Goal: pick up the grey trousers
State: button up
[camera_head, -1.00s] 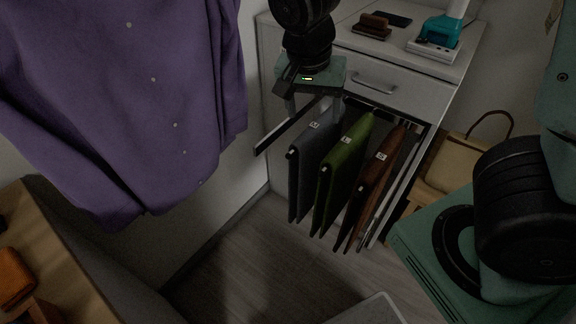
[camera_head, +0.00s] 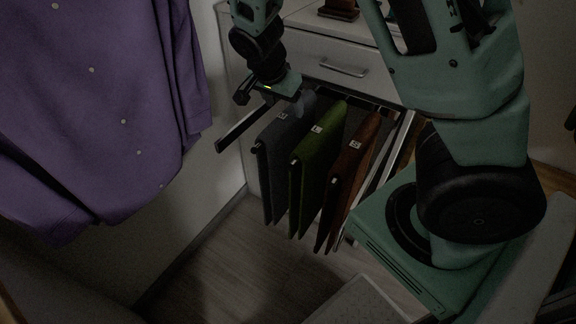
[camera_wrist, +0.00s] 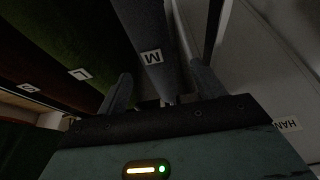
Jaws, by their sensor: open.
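The grey trousers (camera_head: 280,165) hang folded at the left of a row on a pull-out rack under a white drawer. In the wrist view the grey trousers (camera_wrist: 146,28) carry a white label marked M. My gripper (camera_head: 290,106) is at the top of the grey trousers, pointing down. In the wrist view my gripper (camera_wrist: 163,86) has its two fingers apart, with the grey cloth between them. Whether either finger touches the cloth, I cannot tell. Part of the trousers' top edge is hidden by my gripper.
Green trousers (camera_head: 318,160) and brown trousers (camera_head: 350,175) hang close on the right. A dark rack bar (camera_head: 240,130) sticks out on the left. A purple shirt (camera_head: 100,100) hangs farther left. The white drawer (camera_head: 335,60) is just above.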

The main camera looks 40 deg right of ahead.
jog(key=b+x, duration=0.1)
jog(key=x, duration=0.5)
jog(key=shift+s+d+f, duration=0.15)
jog(key=shift+d+f, duration=0.05)
jog(key=shift+f, duration=0.05)
jog(key=shift+f, duration=0.2)
dwell(0.4)
grip_shut()
